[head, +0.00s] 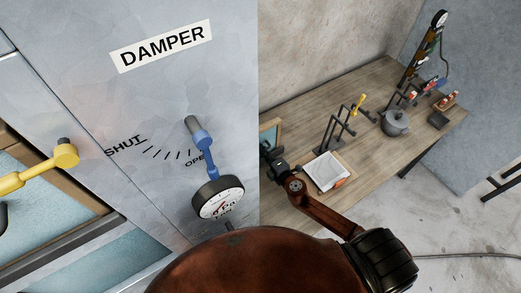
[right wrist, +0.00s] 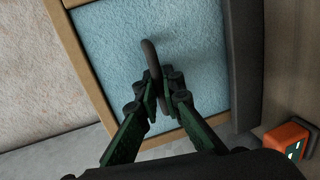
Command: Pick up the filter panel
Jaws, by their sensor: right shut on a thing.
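The filter panel (right wrist: 190,40) has a light blue face in a wooden frame and fills much of the right wrist view. A dark curved handle (right wrist: 149,57) stands out from its face. My right gripper (right wrist: 164,85) is shut on this handle, with green fingers on either side. In the head view, a strip of the panel (head: 271,137) shows beside the grey housing, just above my right gripper (head: 272,162). My left gripper is not in view.
A grey housing (head: 85,95) with a DAMPER label, blue lever (head: 204,142), gauge (head: 218,198) and yellow handle (head: 40,175) stands close at left. A wooden table (head: 300,110) holds a white tray (head: 327,171), a grey pot (head: 395,122) and racks. An orange box (right wrist: 286,139) is near the panel.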

